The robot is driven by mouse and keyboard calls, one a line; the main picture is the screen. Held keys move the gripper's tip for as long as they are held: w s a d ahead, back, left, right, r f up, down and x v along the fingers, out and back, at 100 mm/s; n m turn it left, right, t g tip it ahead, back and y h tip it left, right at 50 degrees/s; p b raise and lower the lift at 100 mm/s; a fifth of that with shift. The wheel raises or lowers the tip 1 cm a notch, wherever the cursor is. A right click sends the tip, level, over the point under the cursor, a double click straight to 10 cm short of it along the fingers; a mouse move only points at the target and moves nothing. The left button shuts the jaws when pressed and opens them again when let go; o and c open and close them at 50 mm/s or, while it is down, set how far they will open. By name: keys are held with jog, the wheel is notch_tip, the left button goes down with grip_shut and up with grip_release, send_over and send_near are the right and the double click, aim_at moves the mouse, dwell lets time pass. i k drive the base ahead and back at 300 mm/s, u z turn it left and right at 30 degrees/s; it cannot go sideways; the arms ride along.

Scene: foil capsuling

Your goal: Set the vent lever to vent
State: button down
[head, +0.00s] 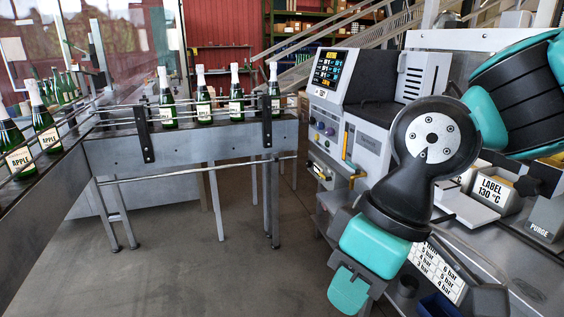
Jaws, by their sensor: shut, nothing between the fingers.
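I cannot pick out the vent lever with certainty. A yellow upright handle (345,143) stands on the front of the grey machine (369,140), and a smaller yellow lever (357,177) sticks out lower down; no label is readable on either. My gripper (347,296) hangs at the lower right, pointing down, teal and seen from behind. It is shut and empty, below and apart from both yellow parts. My arm hides part of the machine and the bench behind it.
A conveyor (190,142) with several foil-topped green bottles (205,106) runs at left. A screen (330,69) tops the machine. At right are a "LABEL 130 °C" box (494,191), a "PURGE" label (540,232) and a bar-value plate (437,270). Floor (180,260) is clear at centre-left.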

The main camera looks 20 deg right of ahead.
aim_at(329, 179)
jog(key=u, duration=0.05)
jog(key=i, duration=2.05)
jog(key=z, duration=0.45)
jog(key=i, duration=0.8)
jog(key=z, duration=0.2)
